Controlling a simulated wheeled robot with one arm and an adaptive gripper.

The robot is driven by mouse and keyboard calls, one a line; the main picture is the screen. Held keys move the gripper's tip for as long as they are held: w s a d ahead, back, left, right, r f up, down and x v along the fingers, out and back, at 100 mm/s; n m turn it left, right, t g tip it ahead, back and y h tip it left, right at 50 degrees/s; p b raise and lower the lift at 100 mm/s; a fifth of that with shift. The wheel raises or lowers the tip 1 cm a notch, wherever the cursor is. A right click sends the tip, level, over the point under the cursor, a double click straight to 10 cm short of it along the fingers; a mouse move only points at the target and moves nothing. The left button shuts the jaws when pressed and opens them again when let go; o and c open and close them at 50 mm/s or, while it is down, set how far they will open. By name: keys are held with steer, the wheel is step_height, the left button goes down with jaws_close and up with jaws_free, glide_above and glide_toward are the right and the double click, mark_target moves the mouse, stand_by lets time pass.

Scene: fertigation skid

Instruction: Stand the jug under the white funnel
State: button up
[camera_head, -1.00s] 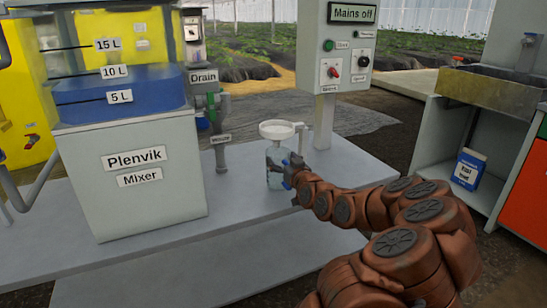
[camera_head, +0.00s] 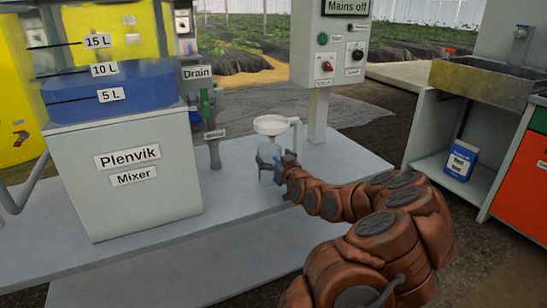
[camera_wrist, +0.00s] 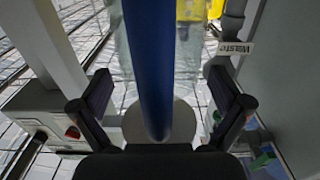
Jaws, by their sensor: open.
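The white funnel (camera_head: 271,125) is held on a bracket beside the panel post, above the grey platform. The pale translucent jug (camera_head: 266,160) appears upright on the platform directly below it; the gripper hides part of its right side. My gripper (camera_head: 286,165) is at the jug's right side. In the wrist view, which is upside down, my open gripper (camera_wrist: 163,103) has its fingers on either side of a blue strip (camera_wrist: 150,50), apparently the jug's handle, with gaps both sides. The white round funnel (camera_wrist: 183,122) shows behind the strip.
The Plenvik mixer (camera_head: 125,190) stands left on the platform (camera_head: 235,225). The drain valve pipe (camera_head: 213,135) is left of the funnel, and the switch panel (camera_head: 340,50) is right. A blue-and-white container (camera_head: 461,160) sits under the sink (camera_head: 490,85).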

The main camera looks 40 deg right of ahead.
steer(key=shift+s+r, duration=0.1)
steer(key=shift+r, duration=0.05)
steer(key=shift+s+a, duration=0.1)
steer(key=shift+s, duration=0.55)
steer(key=b+v, duration=0.4)
steer(key=v, duration=0.6)
steer(key=shift+s+a, duration=0.15)
steer(key=shift+a, duration=0.1)
stand_by(0.6)
